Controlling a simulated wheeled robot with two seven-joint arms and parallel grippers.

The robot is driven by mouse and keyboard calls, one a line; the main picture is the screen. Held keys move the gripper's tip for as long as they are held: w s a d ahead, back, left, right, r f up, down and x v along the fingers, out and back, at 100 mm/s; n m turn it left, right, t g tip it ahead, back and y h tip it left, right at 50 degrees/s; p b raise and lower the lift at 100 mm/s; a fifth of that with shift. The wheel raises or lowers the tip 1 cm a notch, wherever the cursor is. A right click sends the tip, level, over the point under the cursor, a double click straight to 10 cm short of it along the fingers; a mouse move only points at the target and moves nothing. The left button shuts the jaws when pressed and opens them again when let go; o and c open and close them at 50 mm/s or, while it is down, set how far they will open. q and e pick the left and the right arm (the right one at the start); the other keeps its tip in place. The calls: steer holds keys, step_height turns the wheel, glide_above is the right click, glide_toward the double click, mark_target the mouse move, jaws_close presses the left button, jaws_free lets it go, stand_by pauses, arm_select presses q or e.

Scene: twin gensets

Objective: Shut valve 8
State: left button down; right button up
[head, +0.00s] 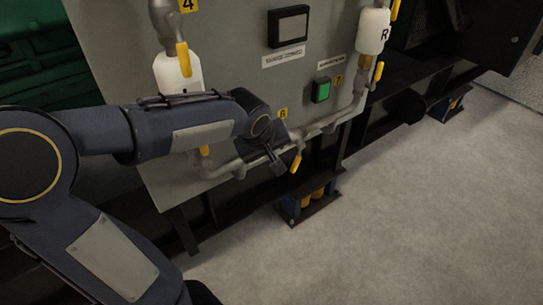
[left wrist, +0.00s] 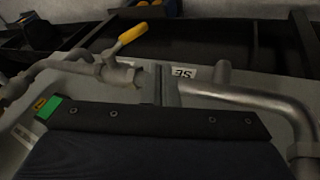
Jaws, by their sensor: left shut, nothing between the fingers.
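A valve with a yellow handle (head: 297,161) sits on the lower grey pipe of the panel, below a small yellow tag (head: 283,113) whose digit is too small to read surely. The handle hangs down at an angle across the pipe. In the left wrist view the same kind of yellow handle (left wrist: 131,34) rises from its valve body (left wrist: 115,70). My left gripper (head: 279,169) is shut and empty, just left of the handle and apart from it. Its fingers (left wrist: 166,86) also show in the left wrist view, right of the valve body. My right gripper is out of view.
A white bottle (head: 373,31) and a green button (head: 321,90) are further right. A grey pipe (left wrist: 255,98) bends close right of the fingers. The floor (head: 420,210) is clear.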

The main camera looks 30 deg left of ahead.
mark_target(297, 159)
arm_select(q)
steer(key=w+d+f+b, duration=0.1)
steer(key=w+f+b, duration=0.2)
steer(key=w+f, duration=0.3)
steer(key=shift+w+d+f+b, duration=0.2)
steer(key=shift+d+f+b, duration=0.15)
steer(key=shift+f, duration=0.45)
steer(key=shift+w+d+f+b, duration=0.15)
steer(key=shift+w+f+b, duration=0.15)
steer(key=shift+f+b, duration=0.3)
steer(key=shift+r, duration=0.1)
